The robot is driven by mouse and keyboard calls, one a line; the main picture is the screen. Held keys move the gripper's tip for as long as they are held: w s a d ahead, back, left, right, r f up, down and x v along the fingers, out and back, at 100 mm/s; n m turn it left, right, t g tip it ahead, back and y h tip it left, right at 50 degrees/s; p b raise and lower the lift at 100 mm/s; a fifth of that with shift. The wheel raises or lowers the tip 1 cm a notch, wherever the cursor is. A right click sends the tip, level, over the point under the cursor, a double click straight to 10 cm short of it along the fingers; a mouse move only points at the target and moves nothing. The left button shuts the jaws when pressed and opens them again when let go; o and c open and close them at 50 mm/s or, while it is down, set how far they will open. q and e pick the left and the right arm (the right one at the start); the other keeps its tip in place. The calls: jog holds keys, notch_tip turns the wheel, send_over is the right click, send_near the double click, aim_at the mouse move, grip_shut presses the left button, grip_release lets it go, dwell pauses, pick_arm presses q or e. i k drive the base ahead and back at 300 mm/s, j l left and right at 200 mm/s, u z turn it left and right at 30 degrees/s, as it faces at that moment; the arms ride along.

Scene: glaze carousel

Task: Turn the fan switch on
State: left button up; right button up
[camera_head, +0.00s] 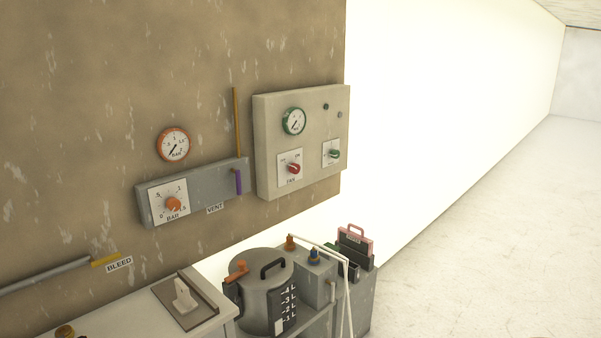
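A beige control box (263,150) is mounted on the wall right of centre. On its lower left is a white plate with a red rotary knob (294,169). The plate's lettering is small; it seems to read FAN below, with an ON mark at the upper right. I cannot clearly tell which mark the knob points to. A green knob (334,153) on another small plate is to its right. A green-rimmed gauge (293,121) is above the red knob. Neither of my grippers is in view.
Left of the box, a grey panel (205,190) carries an orange knob (173,204) and a purple lever (238,181), below an orange-rimmed gauge (173,144). A lidded grey pot (256,290) and a pink-handled case (355,247) stand below. Open floor lies right.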

aim_at(294, 168)
jog(key=i+u, duration=0.1)
jog(key=u, duration=0.65)
jog(key=i+l+u, duration=0.3)
jog(key=l, duration=0.2)
jog(key=i+l+u, duration=0.1)
jog(key=l+u, duration=0.2)
jog(key=l, duration=0.2)
jog(key=i+l+u, duration=0.1)
jog(key=l+u, duration=0.2)
jog(key=l, duration=0.25)
jog(key=l+u, duration=0.3)
jog(key=l, duration=0.25)
